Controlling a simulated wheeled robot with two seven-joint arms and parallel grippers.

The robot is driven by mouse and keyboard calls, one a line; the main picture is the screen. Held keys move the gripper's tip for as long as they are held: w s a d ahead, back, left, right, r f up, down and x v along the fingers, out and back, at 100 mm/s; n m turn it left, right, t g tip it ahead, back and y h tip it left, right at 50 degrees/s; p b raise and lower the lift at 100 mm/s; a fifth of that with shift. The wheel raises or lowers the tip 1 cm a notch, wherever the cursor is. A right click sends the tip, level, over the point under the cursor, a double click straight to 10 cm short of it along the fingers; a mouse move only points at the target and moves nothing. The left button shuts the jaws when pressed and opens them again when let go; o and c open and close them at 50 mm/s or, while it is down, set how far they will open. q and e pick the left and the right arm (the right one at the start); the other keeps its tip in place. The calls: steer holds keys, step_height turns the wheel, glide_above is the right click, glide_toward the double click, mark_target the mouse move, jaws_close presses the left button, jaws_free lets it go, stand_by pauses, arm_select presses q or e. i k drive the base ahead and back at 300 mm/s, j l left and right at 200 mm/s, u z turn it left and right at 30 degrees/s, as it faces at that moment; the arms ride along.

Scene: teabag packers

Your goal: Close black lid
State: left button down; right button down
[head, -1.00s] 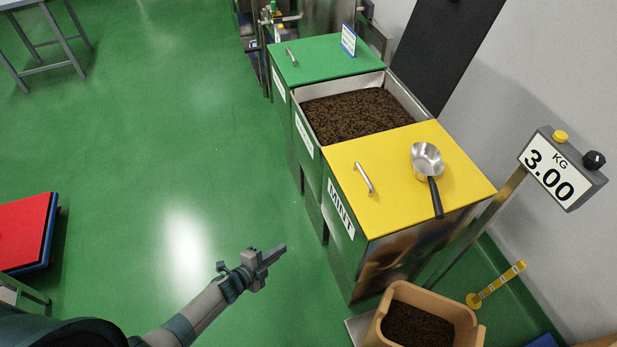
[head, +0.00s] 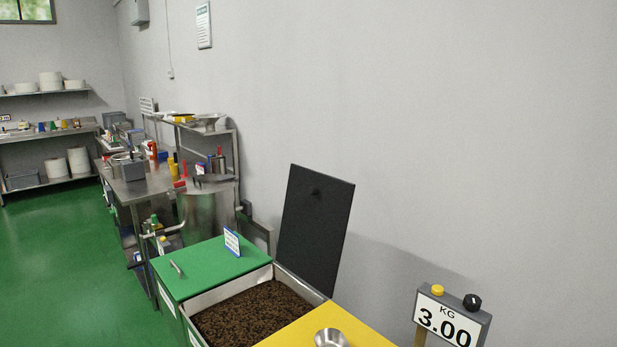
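The black lid (head: 314,232) stands raised, leaning back against the grey wall behind the middle bin. It is a flat dark panel with a small dark knob (head: 316,192) near its top. The open middle bin (head: 196,304) below it is full of dark brown loose tea (head: 252,312). Neither of my grippers shows in the head view now, so I cannot see whether they are open or shut.
A green lid (head: 205,267) with a handle and a small sign covers the bin on the left. A yellow lid (head: 315,328) with a metal scoop (head: 331,338) lies on the right. A scale display (head: 447,317) reads 3.00 KG. A steel workbench (head: 150,185) stands behind.

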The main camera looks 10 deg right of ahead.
mark_target(317, 207)
steer(key=k, duration=0.65)
steer(key=z, duration=3.15)
steer(key=k+j, duration=0.2)
steer(key=j, duration=0.35)
steer(key=k+j, duration=0.25)
steer(key=j, duration=0.35)
steer(key=k+j, duration=0.2)
steer(key=j, duration=0.35)
steer(key=k+j, duration=0.25)
steer(key=j, duration=0.35)
steer(key=k+j, duration=0.2)
steer(key=j, duration=0.35)
steer(key=k+j, duration=0.2)
steer(key=j, duration=0.4)
steer(key=k+j, duration=0.25)
steer(key=j, duration=0.3)
steer(key=k+j, duration=0.2)
steer(key=j, duration=0.35)
